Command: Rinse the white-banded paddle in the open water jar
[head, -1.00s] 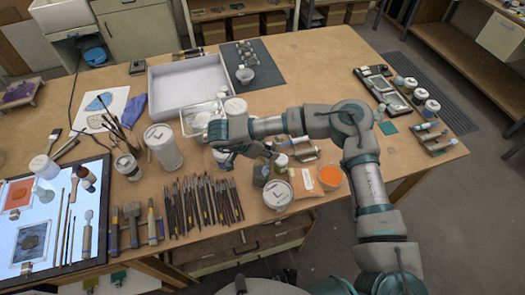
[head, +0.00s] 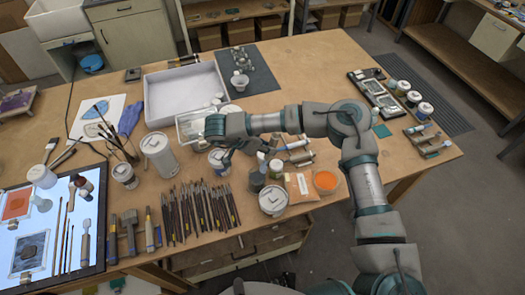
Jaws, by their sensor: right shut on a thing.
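My right gripper (head: 226,150) is over the middle of the table. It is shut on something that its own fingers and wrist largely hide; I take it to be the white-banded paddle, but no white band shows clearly. A small pale-rimmed jar with a blue mark (head: 219,161) stands right below and beside the fingers, partly covered by them. It may be the open water jar; I cannot see water in it, nor tell whether the held thing is inside it. My left gripper is not in view.
A tall white lidded jar (head: 159,154) and a brush-filled can (head: 123,173) stand left of the gripper. A lidded jar (head: 272,200) and an orange tub (head: 326,182) stand at the front. Brushes (head: 200,211) cover the front edge. A white tray (head: 152,94) lies behind.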

